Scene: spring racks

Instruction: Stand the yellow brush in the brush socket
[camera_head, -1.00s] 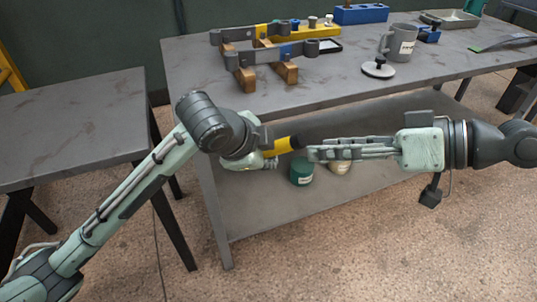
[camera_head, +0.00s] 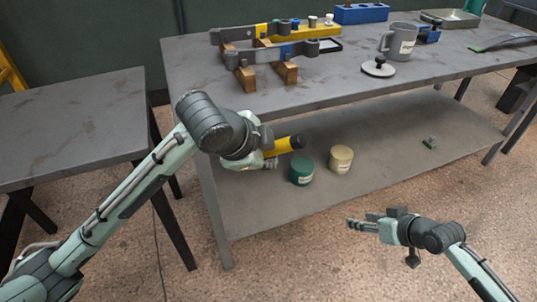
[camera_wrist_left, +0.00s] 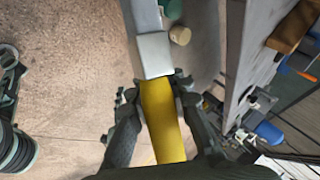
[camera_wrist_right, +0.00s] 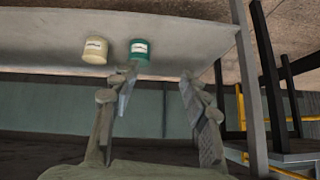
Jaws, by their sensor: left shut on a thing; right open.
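The yellow brush (camera_head: 283,146) is held by my left gripper (camera_head: 268,153) in front of the big table, above the lower shelf. It lies nearly level, its dark end pointing right. The left wrist view shows its yellow body (camera_wrist_left: 165,120) between the shut fingers, with a pale block-like part (camera_wrist_left: 154,55) beyond. My right gripper (camera_head: 358,224) is open and empty at the lower right, well apart from the brush; its spread fingers show in the right wrist view (camera_wrist_right: 160,74). I cannot tell for sure which item is the brush socket; a blue block (camera_head: 361,14) stands at the table's back.
Green (camera_head: 302,172) and cream (camera_head: 341,160) tins stand on the lower shelf. The left table (camera_head: 70,125) is bare.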

